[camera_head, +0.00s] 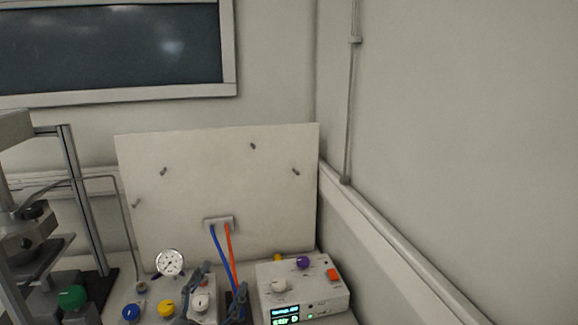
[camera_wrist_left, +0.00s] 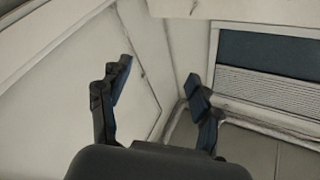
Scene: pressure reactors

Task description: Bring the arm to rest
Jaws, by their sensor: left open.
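My left gripper (camera_head: 224,279) shows at the bottom of the head view, in front of the reactor equipment, with its two dark fingers apart. In the left wrist view, the same gripper (camera_wrist_left: 157,72) is open, with nothing between its fingers. Its fingers are seen against pale wall surfaces. My right gripper is in neither view.
A control box (camera_head: 303,292) with knobs and a lit display stands right of the gripper. A pressure gauge (camera_head: 169,262) and coloured knobs are to its left. A pale panel (camera_head: 200,180) with blue and orange hoses stands behind. A metal stand (camera_head: 84,200) is at far left.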

